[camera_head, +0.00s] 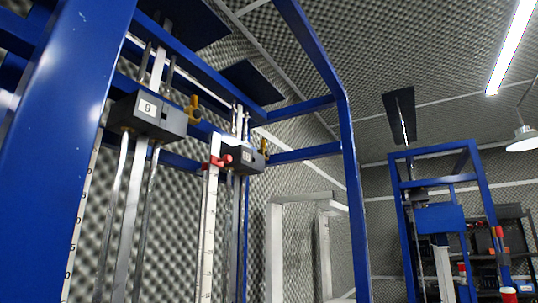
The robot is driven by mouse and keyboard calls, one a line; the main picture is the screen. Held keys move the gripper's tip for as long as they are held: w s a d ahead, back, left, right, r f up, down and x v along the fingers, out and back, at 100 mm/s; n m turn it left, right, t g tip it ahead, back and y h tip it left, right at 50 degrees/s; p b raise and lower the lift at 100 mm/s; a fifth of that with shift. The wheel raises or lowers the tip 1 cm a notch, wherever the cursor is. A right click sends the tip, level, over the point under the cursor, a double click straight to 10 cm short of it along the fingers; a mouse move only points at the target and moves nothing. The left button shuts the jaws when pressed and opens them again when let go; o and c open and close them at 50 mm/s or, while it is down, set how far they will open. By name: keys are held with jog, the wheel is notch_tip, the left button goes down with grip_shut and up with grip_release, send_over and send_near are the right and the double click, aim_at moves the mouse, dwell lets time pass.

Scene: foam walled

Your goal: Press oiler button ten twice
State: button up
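A grey-black box (150,115) with a white label reading what looks like a 9 is clamped on metal rods at left. A yellow knob or valve (193,108) sticks out at its right end. A second, smaller-looking box (243,157) sits farther back on similar rods. Its small label (246,155) is too small to read. A yellow knob (264,146) is at its right end and a red fitting (222,161) is at its left. I cannot tell which part is oiler button ten. My gripper is not in view.
A blue steel frame stands close, with a thick post (65,150) at left and another post (351,190) in the middle. White measuring scales (208,235) run beside the rods. A white door frame (274,250) and a second blue rig (440,218) are farther back.

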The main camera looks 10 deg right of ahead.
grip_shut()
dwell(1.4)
